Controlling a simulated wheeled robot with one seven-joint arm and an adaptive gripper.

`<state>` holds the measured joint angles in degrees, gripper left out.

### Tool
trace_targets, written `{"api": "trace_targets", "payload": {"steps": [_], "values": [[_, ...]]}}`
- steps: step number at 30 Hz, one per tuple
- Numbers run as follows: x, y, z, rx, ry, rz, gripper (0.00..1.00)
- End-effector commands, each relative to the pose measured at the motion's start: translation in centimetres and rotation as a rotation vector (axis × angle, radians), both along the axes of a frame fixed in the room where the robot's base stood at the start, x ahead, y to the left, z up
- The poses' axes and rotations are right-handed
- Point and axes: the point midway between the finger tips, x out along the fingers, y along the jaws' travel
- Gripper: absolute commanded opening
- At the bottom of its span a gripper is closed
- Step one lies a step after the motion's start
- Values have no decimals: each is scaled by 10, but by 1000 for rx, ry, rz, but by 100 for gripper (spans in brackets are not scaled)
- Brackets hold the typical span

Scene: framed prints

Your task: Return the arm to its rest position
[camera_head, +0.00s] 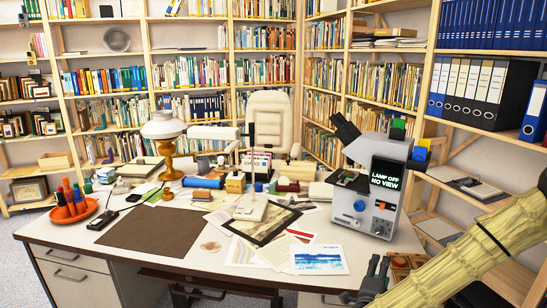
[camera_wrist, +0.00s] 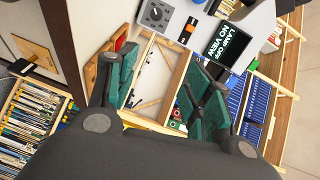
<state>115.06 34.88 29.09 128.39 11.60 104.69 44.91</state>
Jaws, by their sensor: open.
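My gripper (camera_head: 374,276) is at the lower right in the head view, at the front edge of the desk (camera_head: 120,258), on the end of my yellowish arm. In the wrist view my gripper (camera_wrist: 163,88) shows two green-padded fingers spread apart with nothing between them. Below and between the fingers, a light wooden frame (camera_wrist: 150,98) is seen, apart from them. Part of my arm runs out of the head view at the right edge.
A grey microscope-like device (camera_head: 363,212) with a "LAMP OFF NO VIEW" screen stands on the desk just behind my gripper. Prints (camera_head: 318,260), a lamp (camera_head: 166,150) and a red tray (camera_head: 70,212) lie about the desk. Bookshelves (camera_head: 190,75) line the walls.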

Motion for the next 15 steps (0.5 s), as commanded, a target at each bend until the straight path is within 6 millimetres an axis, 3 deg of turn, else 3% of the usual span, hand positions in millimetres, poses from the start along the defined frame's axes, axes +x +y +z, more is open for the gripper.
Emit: {"api": "trace_targets", "payload": {"steps": [8, 11, 15], "values": [[-17, 31, -67, -83, 183, 151, 51], [-29, 46, -102, -127, 278, 230, 51], [-62, 70, -168, -217, 461, 388, 51]]}}
